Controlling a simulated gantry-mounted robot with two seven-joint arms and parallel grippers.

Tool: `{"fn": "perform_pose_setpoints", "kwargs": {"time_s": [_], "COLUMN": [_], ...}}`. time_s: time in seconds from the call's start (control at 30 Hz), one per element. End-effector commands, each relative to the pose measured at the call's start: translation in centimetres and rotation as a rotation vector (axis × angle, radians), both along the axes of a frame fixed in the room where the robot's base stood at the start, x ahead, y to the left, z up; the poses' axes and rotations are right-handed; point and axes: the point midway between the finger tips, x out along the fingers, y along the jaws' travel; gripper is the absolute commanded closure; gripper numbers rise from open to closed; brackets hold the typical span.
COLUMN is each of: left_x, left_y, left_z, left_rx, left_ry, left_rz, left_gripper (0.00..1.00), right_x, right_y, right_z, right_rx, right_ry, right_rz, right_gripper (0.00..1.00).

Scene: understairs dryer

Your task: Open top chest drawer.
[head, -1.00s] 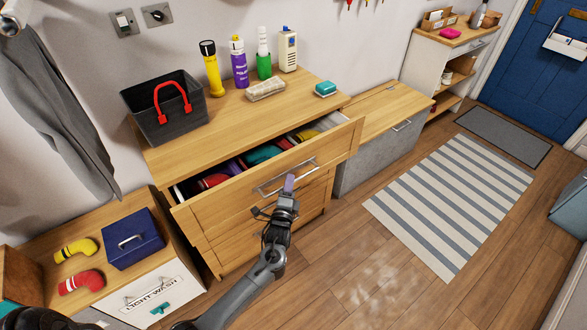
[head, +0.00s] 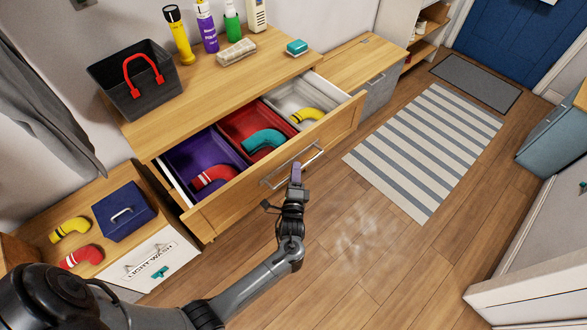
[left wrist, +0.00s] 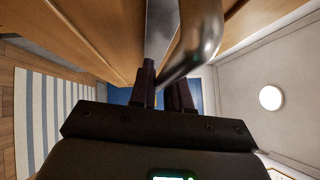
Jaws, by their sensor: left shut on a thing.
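The wooden chest (head: 215,88) has its top drawer (head: 225,196) pulled well out. Inside the drawer are a purple bin (head: 187,158), a red bin (head: 238,122) and a white bin (head: 285,97). They hold a red pipe elbow (head: 213,177), a teal one (head: 264,140) and a yellow one (head: 308,115). In the left wrist view the handle (left wrist: 195,45) passes by the fingers (left wrist: 165,88). My right gripper is not in view.
A low cabinet with a blue box (head: 123,211) is at left. The floor in front (head: 350,230) is clear.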

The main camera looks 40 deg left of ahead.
Motion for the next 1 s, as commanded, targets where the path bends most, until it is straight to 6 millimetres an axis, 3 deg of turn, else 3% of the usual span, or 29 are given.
{"fn": "perform_pose_setpoints", "kwargs": {"time_s": [0.2, 0.23, 0.33, 0.73, 1.0], "left_x": [0.0, 0.0, 0.0, -0.4, -3.6], "left_y": [0.0, 0.0, 0.1, -0.3, -2.5], "left_z": [0.1, 0.1, 0.1, -0.1, -0.6], "left_rx": [0.001, 0.001, 0.001, -0.001, -0.002], "left_ry": [-0.001, -0.001, -0.001, 0.001, 0.001], "left_rz": [0.002, 0.002, 0.002, 0.0, 0.0], "left_gripper": [1.0, 0.78, 0.64, 0.64, 0.64], "right_x": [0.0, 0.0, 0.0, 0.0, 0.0], "right_y": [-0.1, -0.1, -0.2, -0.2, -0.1], "right_z": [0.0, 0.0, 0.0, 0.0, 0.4], "right_rx": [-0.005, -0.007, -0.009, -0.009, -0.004], "right_ry": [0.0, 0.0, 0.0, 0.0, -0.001], "right_rz": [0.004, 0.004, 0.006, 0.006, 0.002], "right_gripper": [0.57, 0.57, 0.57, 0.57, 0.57]}}
